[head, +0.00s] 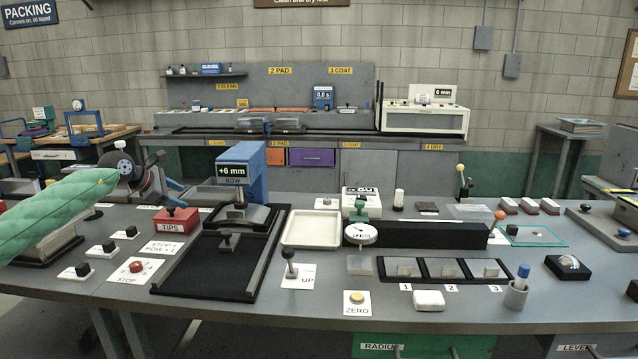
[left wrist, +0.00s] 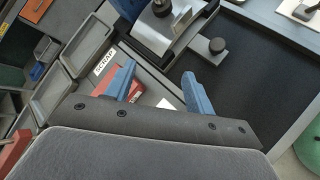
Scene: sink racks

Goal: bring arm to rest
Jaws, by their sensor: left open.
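My left arm in its green sleeve (head: 60,212) comes in from the left of the head view. My left gripper (head: 160,172) is held above the left part of the grey bench, to the left of the blue gauge column. In the left wrist view its two blue fingers (left wrist: 158,90) stand wide apart with nothing held between them. Below them are a grey surface and a white label reading SCRAP (left wrist: 104,62). My right gripper is in neither view.
The blue column (head: 256,172) reading +6 mm stands on a black bed right of the gripper. A red TIPS box (head: 176,221) sits close below the gripper. A cream tray (head: 312,244) and black block (head: 430,234) lie further right. Grey bins (left wrist: 84,45) show in the wrist view.

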